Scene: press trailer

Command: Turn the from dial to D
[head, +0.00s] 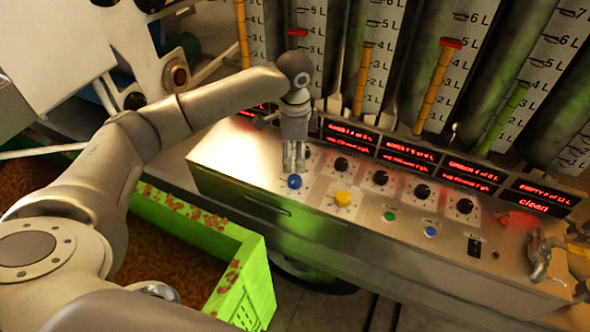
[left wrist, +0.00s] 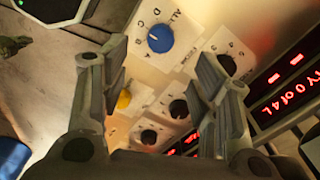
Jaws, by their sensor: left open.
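A blue dial (head: 294,181) with a white pointer mark sits on the sloping control panel, and a yellow dial (head: 343,199) sits to its right. In the left wrist view, the blue dial (left wrist: 160,38) has a white plate with letters and "ALL" around it. Its exact setting is too small to tell. The yellow dial (left wrist: 124,98) is partly hidden behind a finger. I cannot read which dial is marked "from". My left gripper (head: 294,166) is open and empty, pointing down just above the blue dial. No right gripper shows.
Several black knobs (head: 422,191) line the panel, with green, blue and red buttons below. Red displays (head: 412,159) and tall graduated tubes stand behind. Metal taps (head: 540,255) are at the right end. A green crate (head: 248,285) stands below left.

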